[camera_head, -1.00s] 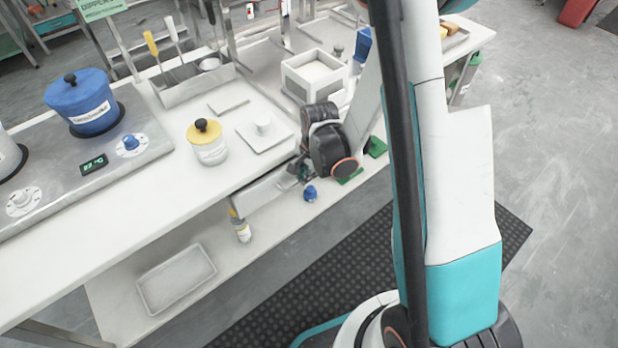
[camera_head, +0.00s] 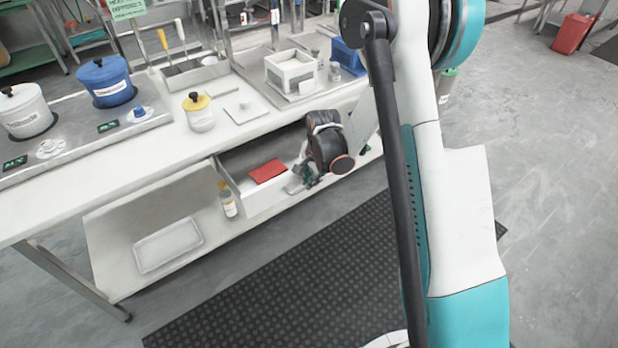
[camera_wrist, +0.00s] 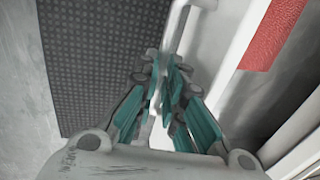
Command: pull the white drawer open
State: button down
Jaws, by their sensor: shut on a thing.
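The white drawer (camera_head: 263,200) sticks out from under the worktop in the head view, open toward the mat, its inside showing. A flat red object (camera_head: 267,171) lies in it and shows in the wrist view (camera_wrist: 273,35). My gripper (camera_head: 303,178) is at the drawer's front, partly hidden by my arm. In the wrist view my gripper (camera_wrist: 167,68) is shut on the drawer's pale handle (camera_wrist: 176,28), with the bar running between the teal fingers. The drawer's front edge (camera_wrist: 236,50) lies just right of the fingers.
A yellow-lidded jar (camera_head: 199,115) and a small white plate (camera_head: 246,108) stand on the worktop above. A bottle (camera_head: 227,200) and a tray (camera_head: 168,245) are on the lower shelf beside the drawer. The dark floor mat (camera_head: 270,285) in front is clear.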

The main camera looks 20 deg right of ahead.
jog(key=shift+s+d, duration=0.2)
jog(key=shift+s, duration=0.3)
jog(key=shift+s+d, duration=0.15)
jog(key=shift+s, duration=0.35)
jog(key=c, duration=2)
grip_release()
jog(key=shift+o, duration=0.2)
notch_tip(320, 180, up, 12)
jog(key=s, duration=0.2)
jog(key=shift+d, duration=0.3)
jog(key=shift+f, duration=0.15)
